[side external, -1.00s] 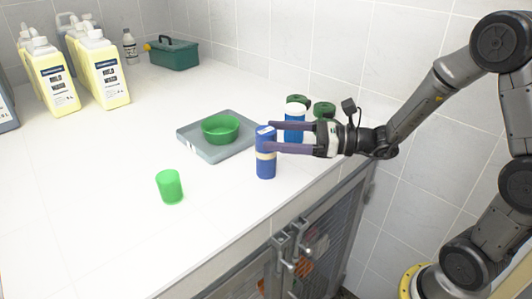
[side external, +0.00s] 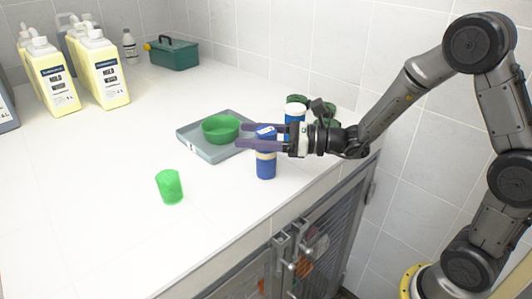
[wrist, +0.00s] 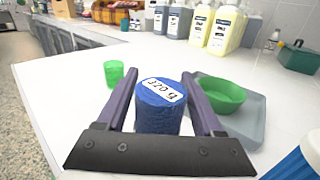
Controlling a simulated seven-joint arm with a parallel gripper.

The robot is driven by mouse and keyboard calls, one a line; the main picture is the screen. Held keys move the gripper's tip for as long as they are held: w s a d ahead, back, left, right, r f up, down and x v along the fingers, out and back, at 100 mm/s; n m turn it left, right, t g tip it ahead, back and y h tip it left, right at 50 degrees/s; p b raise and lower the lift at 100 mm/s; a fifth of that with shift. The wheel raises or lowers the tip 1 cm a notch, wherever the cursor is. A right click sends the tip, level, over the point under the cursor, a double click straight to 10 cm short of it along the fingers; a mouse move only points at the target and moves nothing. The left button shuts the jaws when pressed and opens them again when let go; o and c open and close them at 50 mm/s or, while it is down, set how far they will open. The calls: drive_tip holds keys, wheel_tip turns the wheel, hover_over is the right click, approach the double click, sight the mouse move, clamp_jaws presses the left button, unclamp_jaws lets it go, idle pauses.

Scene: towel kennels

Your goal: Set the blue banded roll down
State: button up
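The blue banded roll (side external: 265,167) stands upright on the white counter, with a pale band around it. In the wrist view the blue roll (wrist: 158,112) shows its top with a white label, between my two fingers. My gripper (side external: 240,136) is open around the roll's upper part. Its fingertips reach past the roll, and a narrow gap shows beside it in the wrist view.
A grey tray (side external: 190,143) with a green bowl (side external: 220,129) lies just beyond the fingertips. A green cup (side external: 169,187) stands to the left. A blue and white item (side external: 295,113) and green rolls (side external: 323,110) stand behind my gripper. The counter's front left is clear.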

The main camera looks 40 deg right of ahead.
clamp_jaws()
drive_tip(key=shift+r, duration=0.1)
